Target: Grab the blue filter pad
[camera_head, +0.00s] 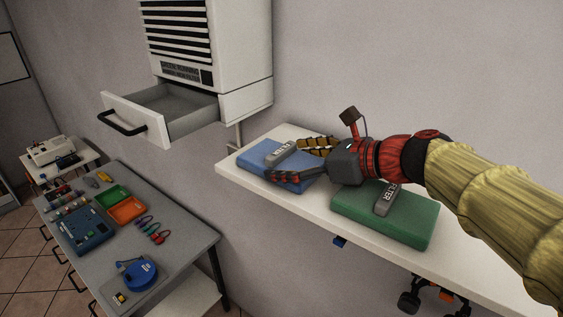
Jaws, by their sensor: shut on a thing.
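The blue filter pad (257,160) lies on the white shelf (233,181) near its left end. A grey grip marked FILTER (291,150) runs across its top. My gripper (296,161) reaches in from the right, one finger on the far side of the grip and one along the near side of the pad. The fingers are shut on the blue pad; whether they press on the grip or the pad body is hard to tell. The pad appears to rest on the shelf, and my gripper hides its right part.
A green filter pad (350,212) lies to the right, under my wrist. An open drawer (136,120) of the white wall unit (245,60) hangs left of the shelf. A grey table (190,236) with tools and trays stands lower left.

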